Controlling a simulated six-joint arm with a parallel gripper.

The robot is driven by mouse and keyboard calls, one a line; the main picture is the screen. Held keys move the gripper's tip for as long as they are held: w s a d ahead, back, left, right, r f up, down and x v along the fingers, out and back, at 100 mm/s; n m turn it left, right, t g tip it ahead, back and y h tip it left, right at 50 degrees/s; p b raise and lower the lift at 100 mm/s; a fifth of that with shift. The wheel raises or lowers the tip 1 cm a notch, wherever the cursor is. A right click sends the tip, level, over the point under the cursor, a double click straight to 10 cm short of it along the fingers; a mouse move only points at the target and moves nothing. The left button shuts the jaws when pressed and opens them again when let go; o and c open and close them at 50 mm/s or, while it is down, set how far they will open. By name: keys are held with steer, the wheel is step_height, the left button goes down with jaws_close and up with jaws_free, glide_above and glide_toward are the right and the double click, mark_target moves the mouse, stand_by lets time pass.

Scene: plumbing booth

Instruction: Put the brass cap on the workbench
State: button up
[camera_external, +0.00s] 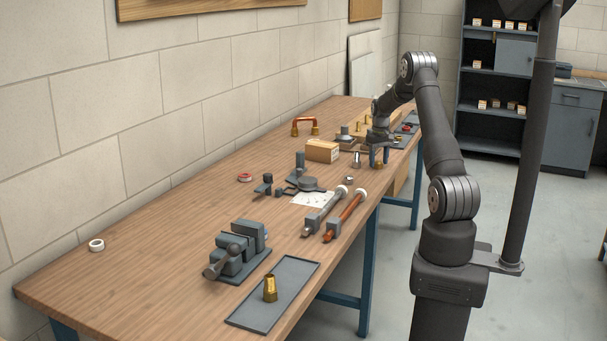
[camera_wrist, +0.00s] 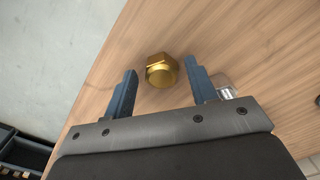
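The brass cap (camera_wrist: 161,71) shows in the wrist view as a gold hexagonal piece with a round end, over the wooden top of the workbench (camera_wrist: 105,88). My gripper (camera_wrist: 161,66) is open, with one blue finger on each side of the cap and a visible gap to each. I cannot tell whether the cap rests flat on the wood. In the external view my gripper (camera_external: 379,157) is low at the right edge of the workbench (camera_external: 190,225). A small gold spot below it appears to be the cap, partly hidden by the fingers.
A silver fitting (camera_wrist: 225,91) lies just right of my gripper. A cardboard box (camera_external: 322,151) stands left of it. Two pipes, a vise (camera_external: 238,250) and a grey tray (camera_external: 262,313) with a brass fitting (camera_external: 270,289) are nearer the camera. The bench's left side has bare wood.

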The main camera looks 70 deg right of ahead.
steer(key=shift+o, duration=0.2)
steer(key=shift+r, duration=0.1)
step_height(320, 180, up, 12)
stand_by(0.4)
glide_above(379, 162)
steer(key=shift+f, duration=4.25)
steer(key=shift+f, duration=0.1)
